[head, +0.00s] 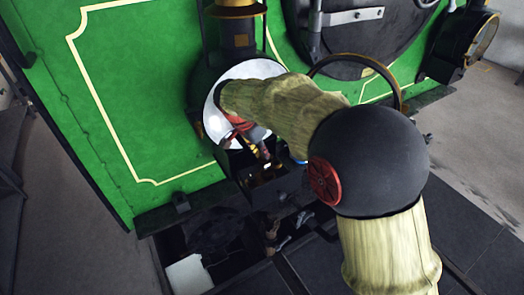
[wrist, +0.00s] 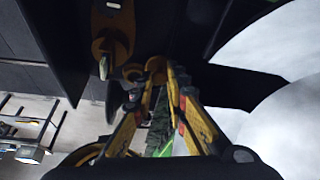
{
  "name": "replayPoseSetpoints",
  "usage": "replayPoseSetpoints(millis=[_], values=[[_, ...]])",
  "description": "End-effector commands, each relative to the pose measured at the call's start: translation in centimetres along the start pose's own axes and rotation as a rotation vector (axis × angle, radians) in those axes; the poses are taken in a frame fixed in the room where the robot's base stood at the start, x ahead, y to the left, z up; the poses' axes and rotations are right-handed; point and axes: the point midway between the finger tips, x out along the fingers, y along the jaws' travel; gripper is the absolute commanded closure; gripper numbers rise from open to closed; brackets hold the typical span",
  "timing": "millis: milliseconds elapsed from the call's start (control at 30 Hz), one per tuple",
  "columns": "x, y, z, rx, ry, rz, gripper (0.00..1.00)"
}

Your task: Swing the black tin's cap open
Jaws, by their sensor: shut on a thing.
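My gripper (head: 263,158) is at the front of the green tram, low and just above a small open black box (head: 272,190), which may be the black tin. In the wrist view the yellow fingers of my gripper (wrist: 158,78) come together on a small brass-coloured part beneath a dark body. I cannot tell for sure whether that part belongs to the cap. The cap itself is not clear in either view. My arm and the dark shade hide much around the fingertips.
A white round surface (head: 213,118) stands behind my wrist, under a black brass-topped fitting (head: 236,30). The green tram wall (head: 135,90) is close on the left. A black lamp (head: 462,45) is at the upper right. Dark floor plates lie below.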

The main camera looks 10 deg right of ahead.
Motion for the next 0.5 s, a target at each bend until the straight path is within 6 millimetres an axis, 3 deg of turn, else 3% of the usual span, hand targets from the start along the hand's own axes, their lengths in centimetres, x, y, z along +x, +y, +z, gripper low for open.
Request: replayPoseSetpoints(millis=[67, 100, 400, 500], values=[[0.04, 0.02, 0.03, 0.0, -0.001, 0.001, 1.0], [0.05, 0.02, 0.04, -0.001, -0.001, 0.001, 0.85], [0.03, 0.0, 0.02, -0.001, 0.0, 0.0, 0.68], [0.03, 0.0, 0.02, -0.001, 0.0, 0.0, 0.67]])
